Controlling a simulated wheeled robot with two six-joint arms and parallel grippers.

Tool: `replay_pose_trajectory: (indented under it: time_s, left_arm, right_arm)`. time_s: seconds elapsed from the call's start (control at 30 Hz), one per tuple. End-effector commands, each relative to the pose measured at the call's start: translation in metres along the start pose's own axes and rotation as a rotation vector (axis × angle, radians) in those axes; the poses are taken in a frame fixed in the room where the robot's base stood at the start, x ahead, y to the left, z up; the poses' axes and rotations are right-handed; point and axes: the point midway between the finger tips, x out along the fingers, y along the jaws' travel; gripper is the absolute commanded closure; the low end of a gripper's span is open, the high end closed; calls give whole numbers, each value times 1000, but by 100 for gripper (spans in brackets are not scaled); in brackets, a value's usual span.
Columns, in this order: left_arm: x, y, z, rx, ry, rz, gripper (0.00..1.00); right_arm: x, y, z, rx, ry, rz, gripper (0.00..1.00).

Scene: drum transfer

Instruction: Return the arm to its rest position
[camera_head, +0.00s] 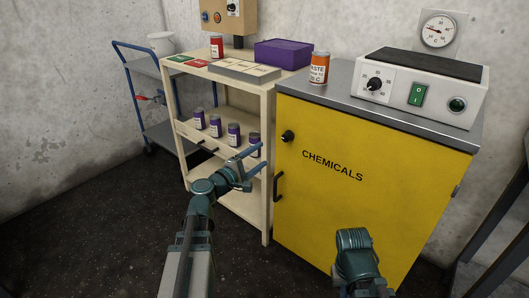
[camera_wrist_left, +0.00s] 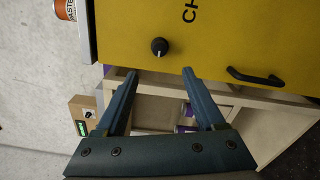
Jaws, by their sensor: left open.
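My left gripper (camera_head: 258,160) is open and empty, in front of the shelf's right side and left of the yellow cabinet (camera_head: 370,190). In the left wrist view its two fingers (camera_wrist_left: 158,73) are spread with nothing between them, the cabinet's black knob (camera_wrist_left: 159,47) showing beyond. My right arm (camera_head: 354,250) shows at the bottom, in front of the cabinet; its fingers are not visible. An orange drum (camera_head: 319,68) stands upright on the cabinet top. A red drum (camera_head: 216,47) stands on the shelf top. Several purple drums (camera_head: 215,126) stand on the middle shelf.
The cream shelf (camera_head: 267,110) carries coloured plates and a purple box (camera_head: 283,54). A hotplate unit (camera_head: 420,85) sits on the cabinet. The cabinet's black handle (camera_head: 278,186) sticks out near my left gripper. A blue trolley (camera_head: 130,75) stands left; the dark floor there is free.

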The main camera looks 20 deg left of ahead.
Motion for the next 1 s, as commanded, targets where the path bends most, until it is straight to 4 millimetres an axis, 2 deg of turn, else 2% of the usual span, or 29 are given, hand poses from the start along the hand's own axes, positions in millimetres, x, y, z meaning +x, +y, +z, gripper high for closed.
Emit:
replay_pose_trajectory:
  time_s: [0.17,0.27,0.37,0.5,0.6,0.73,0.83,1.0]
  left_arm:
    - [1,-2,3,7,-7,-8,29]
    - [8,-17,24,59,-56,-62,29]
    - [18,-52,67,174,-162,-181,29]
    - [15,-124,140,411,-375,-424,29]
    - [-4,-179,184,602,-544,-619,29]
    - [-44,-237,218,849,-743,-874,29]
    - [-75,-264,227,1013,-859,-1049,29]
    - [-115,-284,226,1230,-979,-1288,29]
  right_arm:
    - [0,0,0,0,0,0,100]
    - [0,0,0,0,0,0,100]
    - [0,0,0,0,0,0,100]
    - [0,0,0,0,0,0,100]
    - [0,0,0,0,0,0,100]
    - [0,0,0,0,0,0,100]
    - [0,0,0,0,0,0,100]
    - [0,0,0,0,0,0,100]
